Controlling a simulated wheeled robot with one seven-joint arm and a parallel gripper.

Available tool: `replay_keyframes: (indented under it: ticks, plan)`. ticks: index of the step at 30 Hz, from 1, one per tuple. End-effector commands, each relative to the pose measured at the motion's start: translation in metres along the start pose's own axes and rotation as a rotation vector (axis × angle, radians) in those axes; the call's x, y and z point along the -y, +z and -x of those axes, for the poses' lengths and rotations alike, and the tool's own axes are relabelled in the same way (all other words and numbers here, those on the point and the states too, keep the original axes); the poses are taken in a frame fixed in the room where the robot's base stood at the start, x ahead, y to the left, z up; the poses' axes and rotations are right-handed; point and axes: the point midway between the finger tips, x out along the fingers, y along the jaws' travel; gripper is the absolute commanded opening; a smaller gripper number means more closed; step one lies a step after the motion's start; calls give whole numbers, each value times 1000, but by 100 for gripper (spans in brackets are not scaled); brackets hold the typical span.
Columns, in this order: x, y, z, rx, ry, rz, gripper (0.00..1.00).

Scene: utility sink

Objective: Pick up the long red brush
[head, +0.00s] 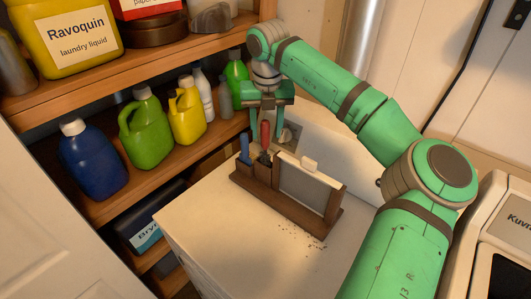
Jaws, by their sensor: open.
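The long red brush (265,134) stands upright in a brown wooden holder (262,197) on the white top surface. Its red upper part shows; its lower part is hidden in the holder. A blue-handled item (244,148) and a dark item stand beside it in the same holder. My gripper (266,117) points down directly over the red brush, with its fingers apart. The top of the brush appears close below or between the fingers; I cannot tell whether they touch it.
Shelves at left hold a blue jug (90,165), a green jug (146,130), a yellow jug (187,115) and other bottles close to my gripper. A pale panel (304,184) stands in the holder's right part. The white top (225,250) is clear in front, except for dark crumbs.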

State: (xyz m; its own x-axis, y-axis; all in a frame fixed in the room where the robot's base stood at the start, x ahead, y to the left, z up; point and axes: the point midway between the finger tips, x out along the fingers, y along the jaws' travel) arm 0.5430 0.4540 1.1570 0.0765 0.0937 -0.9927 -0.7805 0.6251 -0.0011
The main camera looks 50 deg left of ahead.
Motion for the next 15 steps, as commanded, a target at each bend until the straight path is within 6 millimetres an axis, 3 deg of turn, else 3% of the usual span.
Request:
replay_keyframes:
  ticks: [6,14,15]
  plan:
    - [-3,-3,-31,-2,3,1,43]
    - [-3,-2,-36,0,1,1,43]
    - [-3,-2,-36,0,1,1,38]
